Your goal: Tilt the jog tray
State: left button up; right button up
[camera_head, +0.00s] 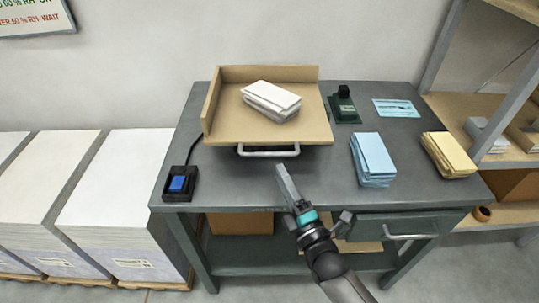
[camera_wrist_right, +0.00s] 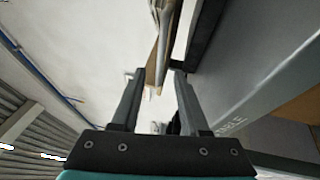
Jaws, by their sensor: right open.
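The jog tray (camera_head: 225,125) is a tan board with raised walls at its back and left, standing on the grey bench. A stack of white paper (camera_head: 272,97) lies askew on it. A pale bar handle (camera_head: 268,151) runs along its front edge and also shows in the right wrist view (camera_wrist_right: 163,40). My right gripper (camera_head: 281,171) is open and empty, just in front of and below the handle, apart from it in the head view. In the wrist view its fingers (camera_wrist_right: 158,75) point toward the handle. My left gripper is not in view.
A blue button box (camera_head: 178,184) sits at the bench's left front. Blue paper (camera_head: 373,158), yellow paper (camera_head: 449,154), a dark green device (camera_head: 343,106) and a blue card (camera_head: 398,108) lie to the right. A drawer (camera_head: 390,226) hangs under the bench; large white stacks (camera_head: 120,185) stand left.

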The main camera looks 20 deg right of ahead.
aim_at(269, 154)
jog(key=b+x, duration=0.1)
jog(key=x, duration=0.5)
jog(key=shift+w, duration=0.35)
jog(key=shift+w+a+r, duration=0.1)
jog(key=shift+w+r, duration=0.05)
jog(key=shift+w, duration=0.35)
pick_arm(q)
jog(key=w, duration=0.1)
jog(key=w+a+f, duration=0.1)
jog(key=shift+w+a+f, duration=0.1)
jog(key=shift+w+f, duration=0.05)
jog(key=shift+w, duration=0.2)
pick_arm(e)
jog(key=shift+c, duration=0.2)
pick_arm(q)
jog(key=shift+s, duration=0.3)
pick_arm(e)
grip_shut()
